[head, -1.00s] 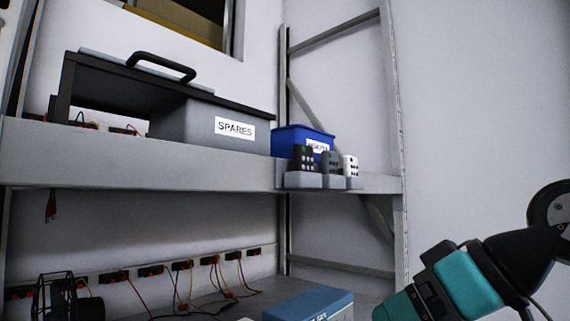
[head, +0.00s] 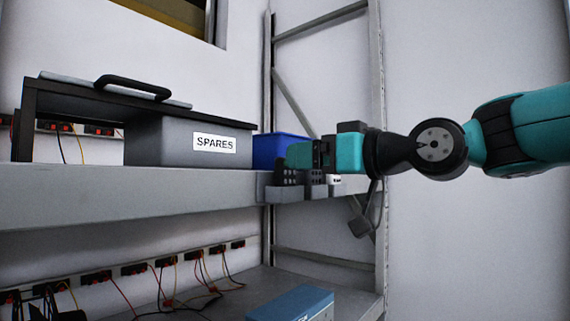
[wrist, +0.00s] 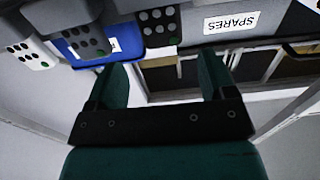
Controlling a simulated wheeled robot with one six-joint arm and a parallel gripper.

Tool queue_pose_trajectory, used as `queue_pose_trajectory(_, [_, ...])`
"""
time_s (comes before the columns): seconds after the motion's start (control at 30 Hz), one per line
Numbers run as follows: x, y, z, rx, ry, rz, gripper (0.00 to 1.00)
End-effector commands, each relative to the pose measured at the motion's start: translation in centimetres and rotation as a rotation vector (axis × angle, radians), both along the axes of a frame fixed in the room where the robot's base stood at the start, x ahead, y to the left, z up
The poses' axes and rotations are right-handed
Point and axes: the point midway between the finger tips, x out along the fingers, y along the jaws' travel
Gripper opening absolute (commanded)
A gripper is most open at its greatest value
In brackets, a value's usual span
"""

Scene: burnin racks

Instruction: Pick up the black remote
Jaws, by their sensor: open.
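The black remote (head: 288,178) stands upright in a grey holder at the shelf's front edge, the leftmost of three remotes. In the head view its upper part is hidden behind my gripper (head: 298,155). In the wrist view, which is upside down, the black remote (wrist: 160,24) shows its pale buttons at the top, beyond and roughly between my fingertips (wrist: 164,62). My gripper is open and nothing is between its fingers. I cannot tell whether a finger touches a remote.
A dark grey remote (wrist: 88,42) and a white remote (wrist: 28,54) stand beside it. A blue bin (head: 268,150) is behind them. A grey SPARES box (head: 165,142) under a black stand is to the left. A blue box (head: 292,302) lies on the lower shelf.

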Motion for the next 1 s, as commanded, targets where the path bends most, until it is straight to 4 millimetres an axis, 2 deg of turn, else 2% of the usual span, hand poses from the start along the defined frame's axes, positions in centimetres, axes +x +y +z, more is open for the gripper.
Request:
queue_pose_trajectory(0.17, [0.6,0.9,0.2,-0.001,0.001,0.001,0.77])
queue_pose_trajectory(0.5, [2.9,4.5,0.5,-0.002,0.001,0.0,0.77])
queue_pose_trajectory(0.8, [3.2,4.8,0.1,-0.001,-0.001,-0.001,0.77])
queue_pose_trajectory(1.0, [3.2,4.8,0.1,-0.001,-0.001,-0.001,0.31])
